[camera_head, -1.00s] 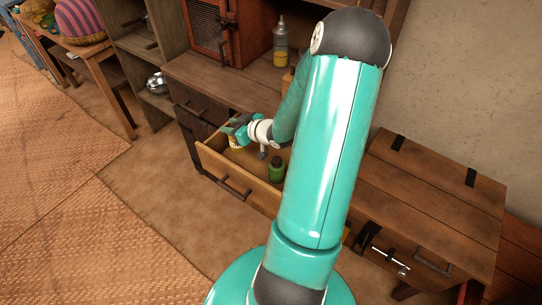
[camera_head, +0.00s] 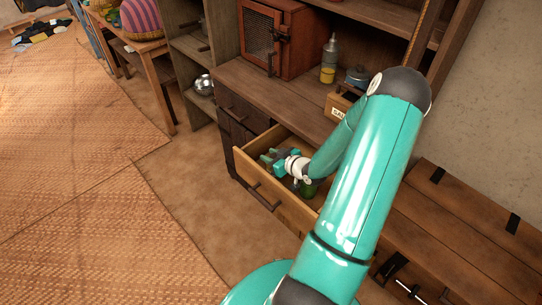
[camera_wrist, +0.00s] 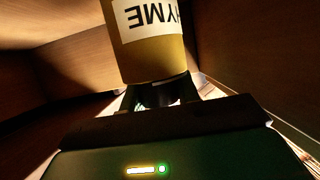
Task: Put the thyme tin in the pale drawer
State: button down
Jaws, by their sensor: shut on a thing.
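The thyme tin (camera_wrist: 150,52) is yellow-brown with a white label, which reads upside down in the wrist view. My gripper (camera_wrist: 160,97) is shut on it. In the head view my gripper (camera_head: 268,158) is down inside the open pale drawer (camera_head: 290,213), near its left end, and hides the tin. Wooden drawer walls rise on both sides of the tin in the wrist view. I cannot tell whether the tin touches the drawer floor.
A green jar (camera_head: 309,189) stands in the drawer, right beside my wrist. Above it, the counter holds a wooden box (camera_head: 340,105), a yellow-based bottle (camera_head: 329,60) and a mesh-front cabinet (camera_head: 270,35). The floor in front is clear.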

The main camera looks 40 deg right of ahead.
jog(key=c, duration=1)
grip_release()
jog(key=shift+f, duration=0.1)
jog(key=shift+c, duration=0.2)
